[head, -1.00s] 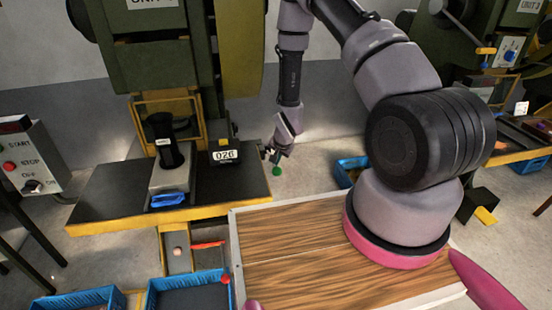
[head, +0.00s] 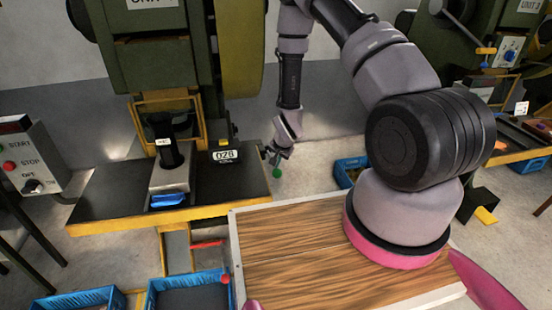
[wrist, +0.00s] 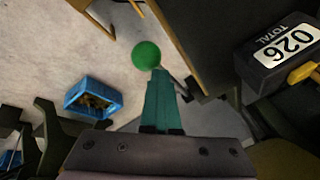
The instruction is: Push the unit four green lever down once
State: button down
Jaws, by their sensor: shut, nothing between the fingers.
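The green ball knob (head: 277,174) of the lever is just beyond the right edge of the near machine's table in the head view. It also shows in the wrist view as a round green ball (wrist: 146,55). My gripper (head: 274,158) is directly above and beside the knob. In the wrist view its teal fingers (wrist: 160,76) are shut and empty, with their tips at the knob's lower edge. I cannot tell whether they touch it. The lever's rod is mostly hidden. The machine's sign is cut off, so its number is unreadable.
The near machine's dark table (head: 115,200) carries a counter box (head: 224,155) close to my gripper. A red-knobbed lever (head: 225,279) is lower down. A blue crate (head: 348,170) stands on the floor behind. A second machine is at right. Open floor lies around the green knob.

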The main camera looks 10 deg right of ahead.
dwell(0.3)
jog(key=shift+w+r, duration=0.35)
jog(key=shift+r, duration=0.55)
jog(key=shift+w+r, duration=0.3)
jog(key=shift+r, duration=0.65)
jog(key=shift+w+r, duration=0.35)
jog(key=shift+r, duration=0.55)
jog(key=shift+r, duration=0.1)
jog(key=shift+w+r, duration=0.3)
jog(key=shift+r, duration=0.45)
jog(key=shift+w+r, duration=0.3)
jog(key=shift+r, duration=0.45)
jog(key=shift+w+r, duration=0.3)
jog(key=shift+r, duration=0.45)
